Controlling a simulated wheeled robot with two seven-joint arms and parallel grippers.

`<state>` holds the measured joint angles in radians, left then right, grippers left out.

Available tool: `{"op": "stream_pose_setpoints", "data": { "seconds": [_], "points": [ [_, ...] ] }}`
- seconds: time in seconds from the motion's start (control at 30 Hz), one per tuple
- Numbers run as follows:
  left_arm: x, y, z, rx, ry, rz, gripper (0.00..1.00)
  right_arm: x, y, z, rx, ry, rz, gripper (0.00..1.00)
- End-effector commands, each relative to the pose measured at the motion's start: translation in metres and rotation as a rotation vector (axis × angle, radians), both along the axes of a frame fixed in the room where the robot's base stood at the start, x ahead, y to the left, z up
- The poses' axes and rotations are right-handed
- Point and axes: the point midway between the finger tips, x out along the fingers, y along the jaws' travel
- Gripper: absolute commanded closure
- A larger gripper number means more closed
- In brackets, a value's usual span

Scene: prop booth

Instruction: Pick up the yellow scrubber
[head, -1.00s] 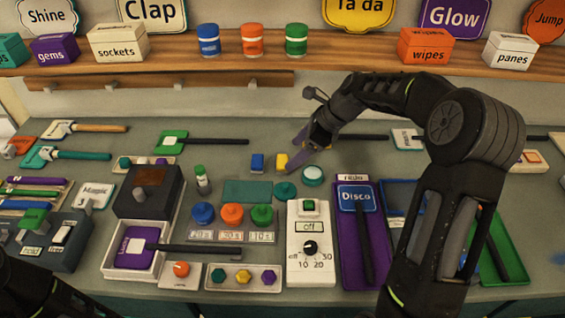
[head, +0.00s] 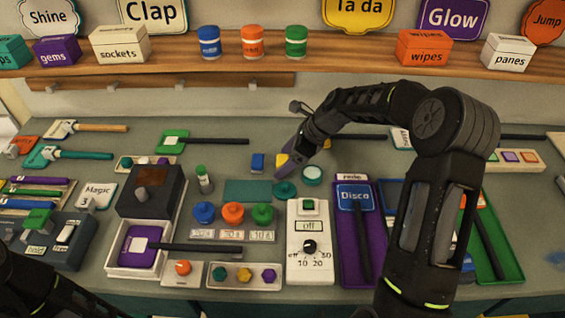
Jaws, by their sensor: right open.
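The yellow scrubber (head: 281,160) is a small yellow block on the grey table, just right of a similar blue block (head: 258,162). My right gripper (head: 285,168) is open, its purple-grey fingers reaching down and left to the yellow scrubber. The fingers hide the scrubber's right part. I cannot tell whether they touch it or stand around it. My left gripper is out of view; only dark parts of my left arm show at the lower left.
A teal mat (head: 247,191) and a teal disc (head: 285,190) lie in front of the blocks, with a round pale-topped jar (head: 312,174) to the right. A small green-capped bottle (head: 203,180) stands at left. Table behind the blocks is mostly clear.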

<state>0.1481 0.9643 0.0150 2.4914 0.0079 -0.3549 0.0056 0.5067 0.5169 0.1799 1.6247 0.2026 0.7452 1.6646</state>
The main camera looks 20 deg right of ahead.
Motion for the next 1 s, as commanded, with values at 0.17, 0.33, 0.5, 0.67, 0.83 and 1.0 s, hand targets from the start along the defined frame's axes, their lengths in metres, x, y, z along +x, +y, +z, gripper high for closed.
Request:
{"op": "stream_pose_setpoints", "data": {
  "seconds": [0.17, 0.33, 0.5, 0.67, 0.83, 1.0],
  "points": [
    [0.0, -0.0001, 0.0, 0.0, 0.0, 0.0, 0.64, -0.0001, -0.0001, 0.0002, 0.0, 0.0, 0.0, 0.21],
    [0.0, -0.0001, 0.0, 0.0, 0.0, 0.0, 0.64, -0.0001, -0.0001, 0.0003, 0.0, 0.0, 0.0, 0.22],
    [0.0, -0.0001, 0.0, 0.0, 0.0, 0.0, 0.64, -0.0001, -0.0001, 0.0003, 0.0, 0.0, 0.0, 0.36],
    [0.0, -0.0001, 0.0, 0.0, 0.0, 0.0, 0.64, -0.0002, -0.0001, 0.0003, 0.0, 0.0, 0.0, 0.49],
    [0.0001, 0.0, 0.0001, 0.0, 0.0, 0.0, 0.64, -0.0002, -0.0001, 0.0003, 0.0, 0.0, 0.0, 0.63],
    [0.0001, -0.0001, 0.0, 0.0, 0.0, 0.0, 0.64, -0.0001, 0.0, 0.0002, 0.0, 0.0, 0.0, 0.77]
  ]
}}
